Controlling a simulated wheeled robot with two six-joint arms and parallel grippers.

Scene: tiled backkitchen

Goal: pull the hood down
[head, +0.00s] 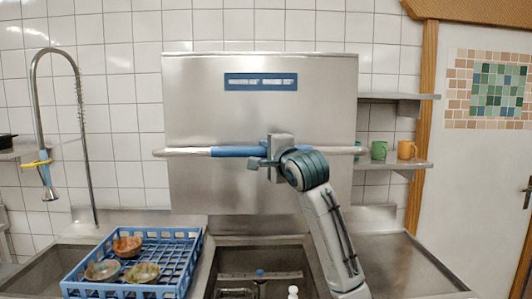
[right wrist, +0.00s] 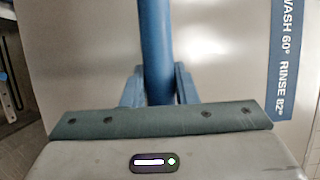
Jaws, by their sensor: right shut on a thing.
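The hood (head: 260,110) is a large steel box with a blue label plate, raised above the sink unit in the head view. A horizontal bar handle (head: 235,151) with a blue grip section runs across its front. My right gripper (head: 268,152) is at the middle of the handle, shut on the blue section. In the right wrist view the blue handle (right wrist: 155,50) passes between the two blue fingers of the right gripper (right wrist: 159,88). The hood's steel face (right wrist: 220,50) is close behind. My left gripper is not in view.
A blue dish rack (head: 185,262) with several bowls stands on the left counter, below the hood's left side. A spray tap (head: 42,120) hangs at far left. Shelves with a green mug (head: 379,150) and an orange mug (head: 406,149) are on the right. The right counter (head: 395,265) looks clear.

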